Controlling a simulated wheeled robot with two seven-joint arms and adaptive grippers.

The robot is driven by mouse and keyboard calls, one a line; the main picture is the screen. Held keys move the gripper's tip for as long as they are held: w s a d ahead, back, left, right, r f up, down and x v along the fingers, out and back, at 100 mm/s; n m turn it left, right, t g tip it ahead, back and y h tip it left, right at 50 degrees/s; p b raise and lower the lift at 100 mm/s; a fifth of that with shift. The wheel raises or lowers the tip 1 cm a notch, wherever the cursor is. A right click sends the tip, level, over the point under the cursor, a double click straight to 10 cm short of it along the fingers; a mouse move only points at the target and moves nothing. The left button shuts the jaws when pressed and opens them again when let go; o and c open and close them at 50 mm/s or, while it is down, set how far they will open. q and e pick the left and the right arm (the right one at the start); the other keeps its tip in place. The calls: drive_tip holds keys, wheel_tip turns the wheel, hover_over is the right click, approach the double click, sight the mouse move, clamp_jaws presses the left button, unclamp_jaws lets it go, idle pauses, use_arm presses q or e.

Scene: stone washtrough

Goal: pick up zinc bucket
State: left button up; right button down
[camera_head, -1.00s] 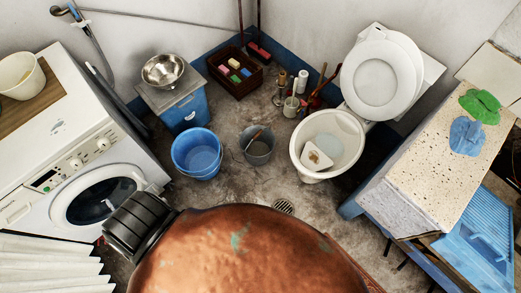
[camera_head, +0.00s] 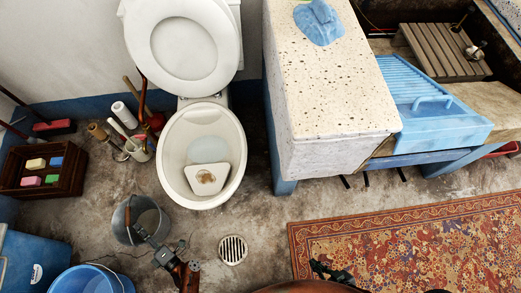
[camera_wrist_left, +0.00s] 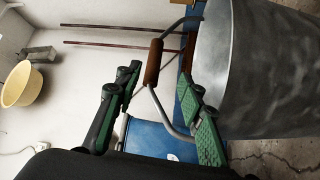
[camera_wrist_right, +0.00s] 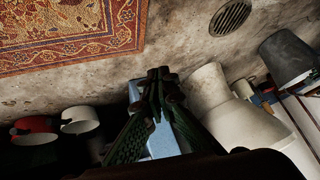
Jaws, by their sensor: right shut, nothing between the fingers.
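The grey zinc bucket (camera_head: 150,220) stands on the concrete floor in front of the toilet in the head view. In the left wrist view the bucket (camera_wrist_left: 262,75) fills the right side, and its wire handle with a brown grip (camera_wrist_left: 153,62) sticks out from it. My left gripper (camera_head: 150,238) is at the bucket's near side. Its fingers (camera_wrist_left: 160,85) are open in the left wrist view, with the handle showing between them; contact cannot be told. My right gripper (camera_head: 330,272) is shut and empty over the rug's edge; its fingertips meet in the right wrist view (camera_wrist_right: 160,75).
The toilet (camera_head: 202,150) stands just behind the bucket. A blue bucket (camera_head: 88,279) is at lower left, and a crate of soaps (camera_head: 42,170) at left. A stone trough (camera_head: 330,90) and a patterned rug (camera_head: 410,245) are at right. Floor around the drain (camera_head: 233,250) is clear.

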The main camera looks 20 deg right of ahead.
sight(127, 215)
use_arm(q)
drive_tip(key=shift+w+a+r+n+y, duration=0.1)
drive_tip(key=shift+w+a+n+y, duration=0.1)
drive_tip(key=shift+n+y, duration=0.15)
use_arm(e)
drive_tip(key=shift+w+a+r, duration=0.15)
drive_tip(key=shift+w+r, duration=0.1)
drive_tip(key=shift+r, duration=0.05)
use_arm(q)
drive_tip(key=shift+w, duration=0.1)
use_arm(e)
drive_tip(key=shift+f, duration=0.1)
